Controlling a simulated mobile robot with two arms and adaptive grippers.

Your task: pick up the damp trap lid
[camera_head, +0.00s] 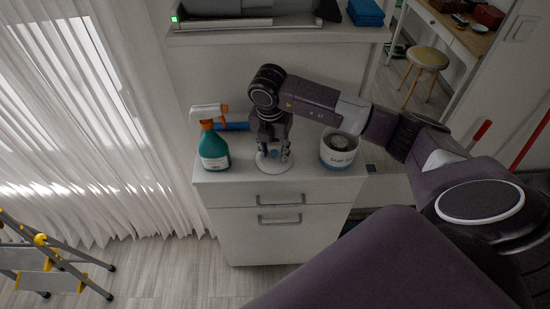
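The damp trap lid (273,168) is a white disc with a small blue part near its middle. It appears to lie flat on the white cabinet top, near the front edge. My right gripper (273,156) points down over the lid, its two fingers apart on either side of the blue part. Whether they touch the lid is too small to tell. My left gripper is not in view.
A teal spray bottle (213,148) with an orange and white head stands left of the lid. A blue item (234,126) lies behind it. A shelf (275,38) with objects is above. A small dark item (371,168) lies right of the tub. A yellow-grey stepladder (42,258) stands lower left.

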